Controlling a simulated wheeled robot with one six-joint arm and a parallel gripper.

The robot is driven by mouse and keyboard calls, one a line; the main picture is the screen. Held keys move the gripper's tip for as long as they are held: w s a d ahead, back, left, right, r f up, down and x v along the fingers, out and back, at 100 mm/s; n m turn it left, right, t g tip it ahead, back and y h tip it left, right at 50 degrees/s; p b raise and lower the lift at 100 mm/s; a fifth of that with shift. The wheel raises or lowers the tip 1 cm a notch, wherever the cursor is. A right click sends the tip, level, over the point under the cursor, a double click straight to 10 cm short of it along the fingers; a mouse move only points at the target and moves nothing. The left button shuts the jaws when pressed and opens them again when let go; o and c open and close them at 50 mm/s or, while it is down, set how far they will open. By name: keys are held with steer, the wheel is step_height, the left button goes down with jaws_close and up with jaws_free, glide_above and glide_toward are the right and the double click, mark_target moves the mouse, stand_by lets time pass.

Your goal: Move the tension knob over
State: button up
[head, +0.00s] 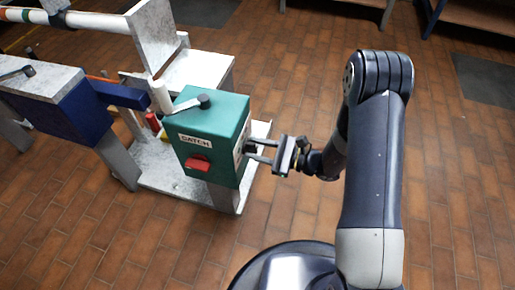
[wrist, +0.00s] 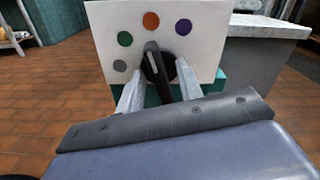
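The tension knob (wrist: 157,66) is a black round knob with a light-marked pointer bar on a white panel (wrist: 100,25). Its pointer stands nearly upright, tilted slightly left, towards the orange dot (wrist: 151,20). A green dot (wrist: 125,39) and a grey dot (wrist: 120,66) lie to its left, a purple dot (wrist: 183,27) to its upper right. My gripper (wrist: 159,72) is open, one finger on each side of the knob's lower part; I cannot tell if they touch it. In the head view my gripper (head: 260,150) reaches the right face of the green box (head: 222,125).
The green box carries a label, a red switch (head: 198,164) and a black-tipped lever (head: 203,102) on top. It stands on a grey base plate (head: 160,182). A blue block (head: 68,118) and roller frame are to the left.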

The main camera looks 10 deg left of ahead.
jaws_close()
stand_by(0.3)
steer(key=shift+m+p, duration=0.3)
steer(key=shift+m, duration=0.4)
jaws_free()
